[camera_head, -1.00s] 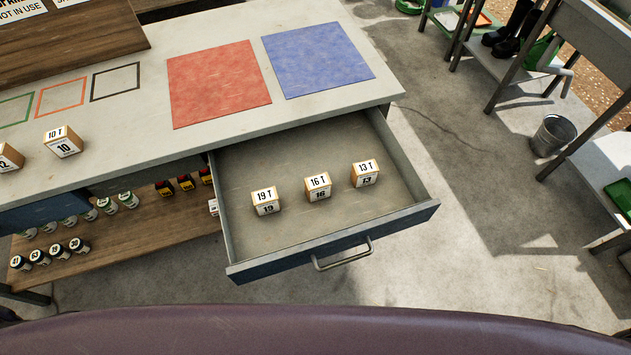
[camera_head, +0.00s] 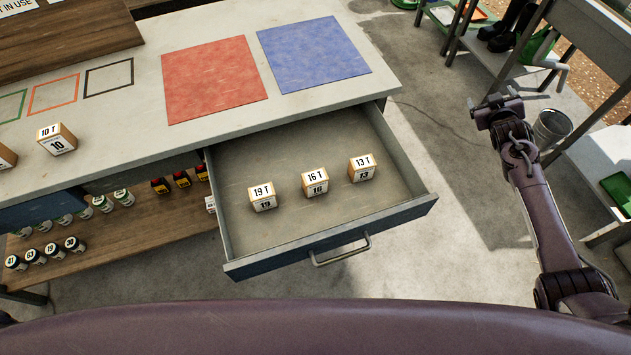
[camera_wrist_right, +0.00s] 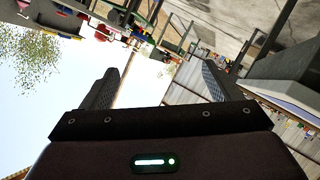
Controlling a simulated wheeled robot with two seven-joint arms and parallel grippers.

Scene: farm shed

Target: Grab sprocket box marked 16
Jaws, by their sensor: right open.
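The sprocket box marked 16 (camera_head: 315,183) sits upright in the open drawer (camera_head: 240,225), between the box marked 19 (camera_head: 263,197) on its left and the box marked 13 (camera_head: 362,168) on its right. The three boxes stand apart. My right gripper (camera_head: 494,104) is raised to the right of the drawer, well away from the boxes. In the right wrist view my right gripper (camera_wrist_right: 165,85) shows its two fingers spread with nothing between them. My left gripper is not in view.
A box marked 10 (camera_head: 56,139) stands on the bench top, near a red mat (camera_head: 213,79) and a blue mat (camera_head: 314,54). Jars and small bottles stand on the lower shelf (camera_head: 150,225). A metal bucket (camera_head: 552,128) is behind my right arm. The floor right of the drawer is clear.

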